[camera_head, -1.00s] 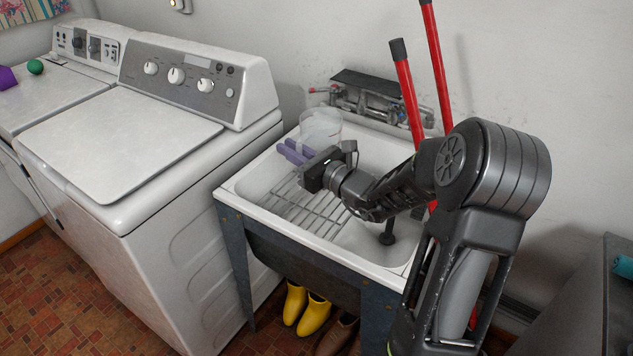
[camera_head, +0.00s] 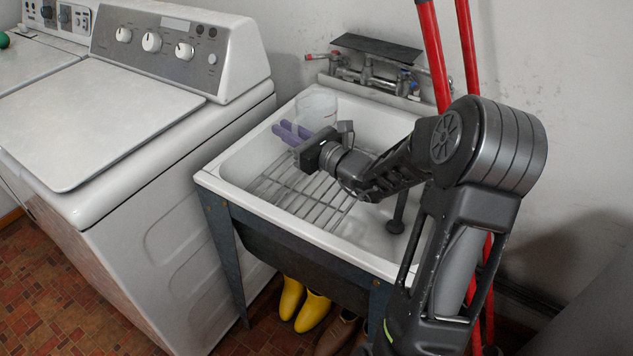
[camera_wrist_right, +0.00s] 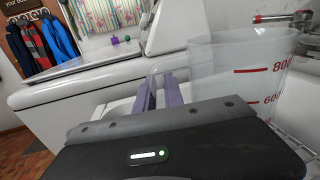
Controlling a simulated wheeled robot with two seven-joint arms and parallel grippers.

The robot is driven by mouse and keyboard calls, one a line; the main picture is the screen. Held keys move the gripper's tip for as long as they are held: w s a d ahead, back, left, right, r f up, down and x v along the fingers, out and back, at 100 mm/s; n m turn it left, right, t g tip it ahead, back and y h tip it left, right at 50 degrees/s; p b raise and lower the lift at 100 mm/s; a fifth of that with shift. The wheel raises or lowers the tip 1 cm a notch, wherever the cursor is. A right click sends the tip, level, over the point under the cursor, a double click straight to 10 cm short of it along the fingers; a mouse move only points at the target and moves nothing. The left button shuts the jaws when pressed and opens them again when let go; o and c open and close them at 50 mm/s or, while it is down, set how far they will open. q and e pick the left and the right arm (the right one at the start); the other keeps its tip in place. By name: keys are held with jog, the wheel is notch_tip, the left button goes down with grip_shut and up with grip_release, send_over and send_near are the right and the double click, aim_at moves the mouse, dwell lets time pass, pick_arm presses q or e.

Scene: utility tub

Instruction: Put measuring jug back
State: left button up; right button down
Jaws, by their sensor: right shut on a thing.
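The measuring jug (camera_head: 317,107) is a clear, translucent vessel at the back left of the white utility tub (camera_head: 222,184). Its red volume marks show in the right wrist view (camera_wrist_right: 240,75). My right gripper (camera_head: 293,133), with purple fingers, is at the jug's near left side and shut on it. In the wrist view a clear strip shows between the fingers (camera_wrist_right: 158,92). The gripper body hides the jug's lower part, and I cannot tell whether its base touches anything. My left gripper is not in view.
A wire rack (camera_head: 300,200) lies in the tub, with a dark upright plunger-like piece (camera_head: 396,222) at its right. A tap (camera_head: 370,75) is on the wall behind. Red handles (camera_head: 433,60) lean at the right. A white washer (camera_head: 150,150) stands left. Yellow boots (camera_head: 305,305) are below.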

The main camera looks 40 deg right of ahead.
notch_tip(320, 180, down, 6)
jog(key=shift+b, duration=0.4)
jog(key=shift+f, duration=1.95)
jog(key=shift+b, duration=0.3)
jog(key=shift+f, duration=0.25)
jog(key=c, duration=1.4)
grip_release()
jog(key=shift+r, duration=0.1)
jog(key=shift+c, duration=0.2)
